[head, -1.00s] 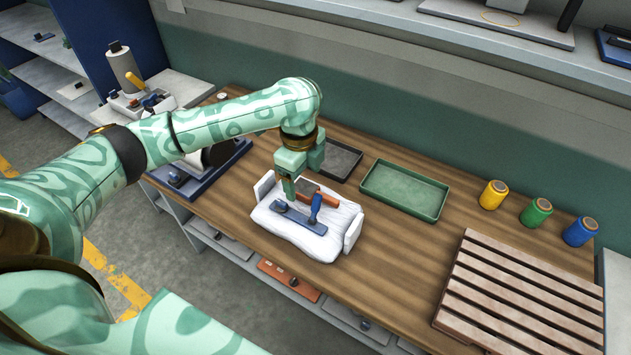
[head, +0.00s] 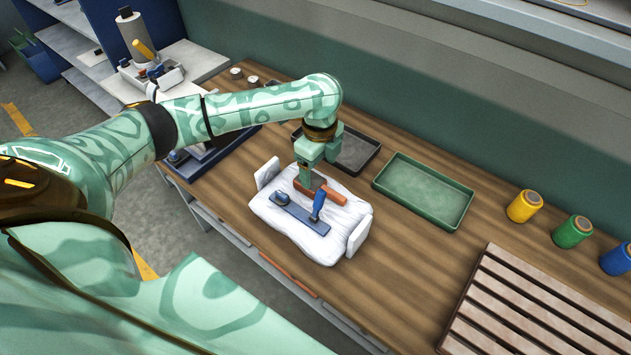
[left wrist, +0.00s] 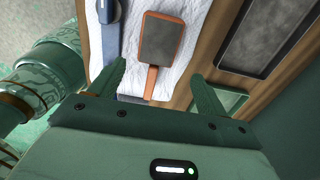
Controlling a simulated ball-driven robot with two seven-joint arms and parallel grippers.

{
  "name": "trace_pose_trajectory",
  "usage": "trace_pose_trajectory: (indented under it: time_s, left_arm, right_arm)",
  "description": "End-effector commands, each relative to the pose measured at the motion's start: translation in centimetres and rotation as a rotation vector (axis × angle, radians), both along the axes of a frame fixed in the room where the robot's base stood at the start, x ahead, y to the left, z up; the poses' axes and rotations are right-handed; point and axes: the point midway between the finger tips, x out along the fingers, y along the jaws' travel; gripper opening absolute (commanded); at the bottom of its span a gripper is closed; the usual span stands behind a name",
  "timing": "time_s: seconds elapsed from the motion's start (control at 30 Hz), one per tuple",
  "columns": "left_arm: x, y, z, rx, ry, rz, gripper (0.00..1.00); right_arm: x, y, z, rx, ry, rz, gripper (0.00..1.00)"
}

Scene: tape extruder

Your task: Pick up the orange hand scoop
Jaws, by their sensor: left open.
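The orange hand scoop (head: 333,195) lies on a white cloth pad (head: 290,234), partly hidden by my left gripper in the head view. In the left wrist view the scoop (left wrist: 160,43) shows whole, with a grey pan in an orange rim and a short orange handle pointing toward my gripper. My left gripper (head: 303,185) is over the scoop. In the left wrist view its two fingers (left wrist: 158,77) are spread, one on each side of the handle, with nothing held. I cannot tell its exact height above the pad. My right gripper is not in view.
A blue tool with an upright handle (head: 300,214) lies on the pad close in front of the scoop. A dark tray (head: 358,155) and a green tray (head: 424,190) stand behind. Spools (head: 524,206) and a slatted wooden rack (head: 545,315) are at right.

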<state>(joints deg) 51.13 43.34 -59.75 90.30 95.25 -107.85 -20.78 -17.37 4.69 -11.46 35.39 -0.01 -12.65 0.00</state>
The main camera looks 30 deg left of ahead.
Motion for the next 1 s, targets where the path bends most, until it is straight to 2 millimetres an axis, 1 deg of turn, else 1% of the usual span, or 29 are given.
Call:
trace_pose_trajectory:
  time_s: [0.17, 0.3, 0.4, 0.47, 0.63, 0.67, 0.7, 0.77, 0.8, 0.83, 1.0]
  left_arm:
    - [-0.2, -0.1, -1.3, -0.002, 0.001, 0.0, 0.76]
    - [-0.5, -0.3, -3.9, -0.002, 0.004, -0.001, 0.76]
    - [-0.5, -0.3, -5.3, -0.001, 0.002, -0.002, 0.76]
    - [-0.5, -0.3, -5.6, -0.001, 0.0, -0.002, 0.76]
    - [-0.4, -0.3, -5.4, 0.0, -0.003, -0.002, 0.76]
    - [-0.4, -0.3, -5.3, 0.0, -0.003, -0.002, 0.74]
    - [-0.4, -0.3, -5.3, 0.0, -0.003, -0.002, 0.62]
    - [-0.5, -0.3, -5.3, 0.0, -0.002, -0.001, 0.46]
    - [-0.5, -0.3, -5.3, 0.0, -0.002, -0.001, 0.35]
    - [-0.5, -0.3, -5.3, 0.0, -0.002, -0.001, 0.27]
    - [-0.5, -0.2, -5.3, 0.001, -0.002, -0.001, 0.27]
  right_arm:
    - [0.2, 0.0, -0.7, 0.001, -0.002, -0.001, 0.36]
    - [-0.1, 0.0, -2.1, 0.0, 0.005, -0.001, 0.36]
    - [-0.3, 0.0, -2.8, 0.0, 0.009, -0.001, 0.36]
    - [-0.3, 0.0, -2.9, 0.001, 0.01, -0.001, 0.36]
    - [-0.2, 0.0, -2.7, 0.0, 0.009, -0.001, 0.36]
    - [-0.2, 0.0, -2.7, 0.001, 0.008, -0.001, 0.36]
    - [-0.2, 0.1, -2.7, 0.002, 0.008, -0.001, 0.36]
    - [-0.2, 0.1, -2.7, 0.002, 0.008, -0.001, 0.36]
    - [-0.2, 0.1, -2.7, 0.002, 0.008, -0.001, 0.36]
    - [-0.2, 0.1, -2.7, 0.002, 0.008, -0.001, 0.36]
    - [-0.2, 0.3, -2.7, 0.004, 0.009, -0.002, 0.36]
